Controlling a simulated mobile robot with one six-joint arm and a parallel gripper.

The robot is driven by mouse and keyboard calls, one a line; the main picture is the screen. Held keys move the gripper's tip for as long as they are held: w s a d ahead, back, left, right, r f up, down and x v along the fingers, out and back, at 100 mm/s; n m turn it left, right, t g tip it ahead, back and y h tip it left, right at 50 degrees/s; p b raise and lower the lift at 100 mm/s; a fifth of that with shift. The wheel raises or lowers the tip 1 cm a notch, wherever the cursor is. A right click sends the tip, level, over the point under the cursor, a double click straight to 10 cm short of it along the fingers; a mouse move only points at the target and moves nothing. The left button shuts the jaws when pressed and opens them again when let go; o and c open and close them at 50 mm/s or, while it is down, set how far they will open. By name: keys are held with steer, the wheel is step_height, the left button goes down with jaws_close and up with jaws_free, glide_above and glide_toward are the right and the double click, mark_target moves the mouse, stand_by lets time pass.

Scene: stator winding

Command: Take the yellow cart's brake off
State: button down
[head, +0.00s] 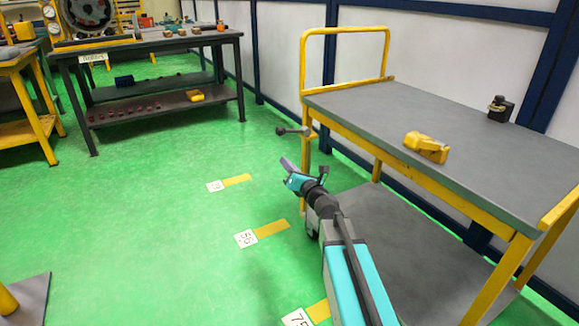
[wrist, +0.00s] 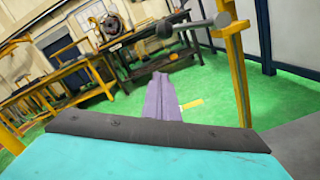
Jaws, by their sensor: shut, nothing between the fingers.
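The yellow cart (head: 390,95) stands at the right, with a grey top and a yellow push handle at its far end. A dark brake lever with a round knob (head: 293,131) sticks out to the left from the cart's far post. In the wrist view the lever (wrist: 195,27) crosses the yellow post at the top right. My gripper (head: 287,165) is shut and empty, below the lever and apart from it. Its purple-grey fingers (wrist: 160,90) point forward in the wrist view, with the lever above and right of them.
A yellow device (head: 427,146) and a small dark object (head: 500,108) lie on the cart top. A dark workbench (head: 150,42) stands at the back left. Yellow floor marks with white number cards (head: 246,239) line the cart's left side. The green floor at left is mostly clear.

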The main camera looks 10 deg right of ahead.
steer(key=w+r+b, duration=0.1)
steer(key=w+r, duration=0.2)
steer(key=w, duration=0.5)
steer(key=shift+w+a+r+b, duration=0.25)
steer(key=shift+w+r+b, duration=0.05)
steer(key=shift+w+r, duration=0.1)
stand_by(0.6)
steer(key=shift+r+p, duration=0.15)
steer(key=shift+p, duration=0.15)
